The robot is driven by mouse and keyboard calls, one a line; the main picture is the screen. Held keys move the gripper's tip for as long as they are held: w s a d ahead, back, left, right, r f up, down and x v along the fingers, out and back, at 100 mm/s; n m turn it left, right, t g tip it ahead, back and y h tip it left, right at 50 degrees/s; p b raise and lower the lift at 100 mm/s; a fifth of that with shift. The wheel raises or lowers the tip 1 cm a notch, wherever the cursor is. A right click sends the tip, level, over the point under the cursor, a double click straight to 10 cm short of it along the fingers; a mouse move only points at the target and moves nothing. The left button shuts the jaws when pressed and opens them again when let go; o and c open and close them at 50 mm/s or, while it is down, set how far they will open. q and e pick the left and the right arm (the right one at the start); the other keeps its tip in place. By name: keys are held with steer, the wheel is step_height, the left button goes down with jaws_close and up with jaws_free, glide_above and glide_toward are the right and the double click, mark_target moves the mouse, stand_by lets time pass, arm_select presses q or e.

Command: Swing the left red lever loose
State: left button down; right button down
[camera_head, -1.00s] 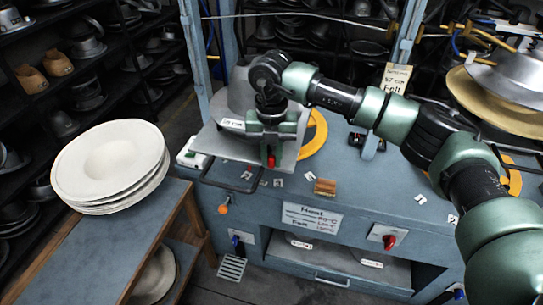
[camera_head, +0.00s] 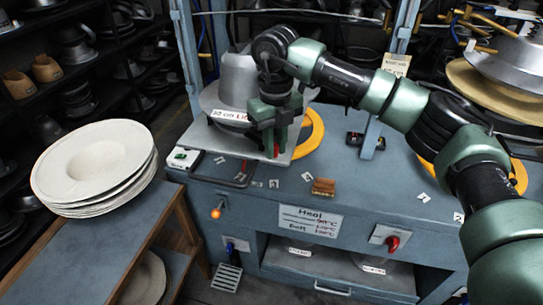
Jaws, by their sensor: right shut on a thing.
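The left red lever (camera_head: 277,151) shows only as a small red tip at the front of the left press, between the fingers of my right gripper (camera_head: 276,146). The gripper points down and is shut on the lever; its fingers and wrist hide most of it. A grey metal hat form (camera_head: 238,88) with a wide brim plate and a white label stands just left of and behind the gripper. My right arm reaches in from the right across the bench. My left gripper is not in view.
The blue bench (camera_head: 345,185) carries small white tags and a brown block (camera_head: 323,187). A red switch (camera_head: 392,243) and an orange lamp (camera_head: 216,213) are on its front. Pale hat blanks (camera_head: 95,165) are stacked on the left table. A second press (camera_head: 500,90) stands at right.

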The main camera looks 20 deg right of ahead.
steer(key=n, duration=0.1)
steer(key=n+b, duration=0.1)
steer(key=shift+w+d+n, duration=0.3)
steer(key=shift+w+d, duration=0.05)
steer(key=shift+w+d+n+b, duration=0.2)
steer(key=shift+n+b, duration=0.15)
steer(key=shift+n, duration=0.35)
steer(key=shift+w+d+n+b, duration=0.1)
steer(key=shift+w+n+b, duration=0.15)
steer(key=shift+n, duration=0.45)
steer(key=c, duration=1.3)
jaws_free()
steer(key=shift+r, duration=0.15)
